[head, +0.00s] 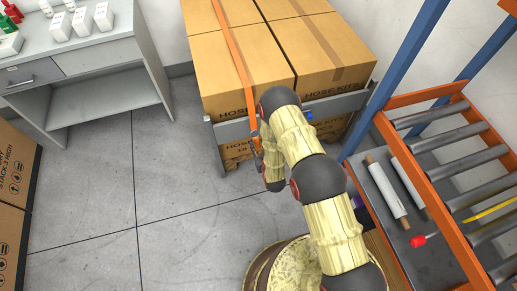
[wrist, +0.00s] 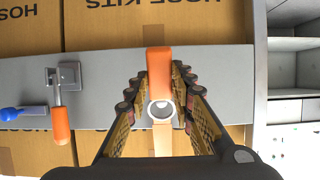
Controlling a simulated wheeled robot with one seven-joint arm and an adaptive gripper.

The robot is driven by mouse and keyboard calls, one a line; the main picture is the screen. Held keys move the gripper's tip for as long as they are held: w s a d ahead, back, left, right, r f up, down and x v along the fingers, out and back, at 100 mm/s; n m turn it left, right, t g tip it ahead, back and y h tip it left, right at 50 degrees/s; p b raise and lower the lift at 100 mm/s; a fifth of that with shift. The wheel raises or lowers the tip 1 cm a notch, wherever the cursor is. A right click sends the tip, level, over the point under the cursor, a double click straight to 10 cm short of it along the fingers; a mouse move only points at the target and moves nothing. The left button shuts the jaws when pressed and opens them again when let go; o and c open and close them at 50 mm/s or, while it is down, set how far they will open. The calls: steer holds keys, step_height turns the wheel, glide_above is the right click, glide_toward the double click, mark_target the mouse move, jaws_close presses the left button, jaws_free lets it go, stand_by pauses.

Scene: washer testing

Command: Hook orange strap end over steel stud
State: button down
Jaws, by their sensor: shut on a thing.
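The orange strap (head: 236,55) runs over the top of the stacked cartons and down their front. In the wrist view the strap's end (wrist: 159,68) lies between the fingers of my gripper (wrist: 161,112), with a pale metal ring (wrist: 161,109) at its lower part. My gripper is shut on the strap end, in front of the grey rail. In the head view my gripper (head: 260,150) is partly hidden by my arm. I cannot clearly pick out the steel stud; whether anything sits inside the ring cannot be told.
A grey rail (wrist: 220,80) crosses the cartons (head: 205,60). On it are a bracket with an orange-handled lever (wrist: 61,125) and a blue knob (wrist: 12,113). An orange-framed roller rack (head: 455,235) stands right, a grey bench (head: 75,60) left. The floor (head: 100,200) between is clear.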

mark_target(257, 143)
steer(key=shift+w+a+f, duration=0.1)
steer(key=shift+w+a, duration=0.15)
steer(key=shift+w, duration=0.65)
steer(key=shift+w+a+f, duration=0.2)
steer(key=shift+w+f, duration=0.25)
steer(key=shift+w, duration=0.1)
steer(key=c, duration=1.5)
jaws_free()
steer(key=shift+o, duration=0.2)
steer(key=v, duration=1.2)
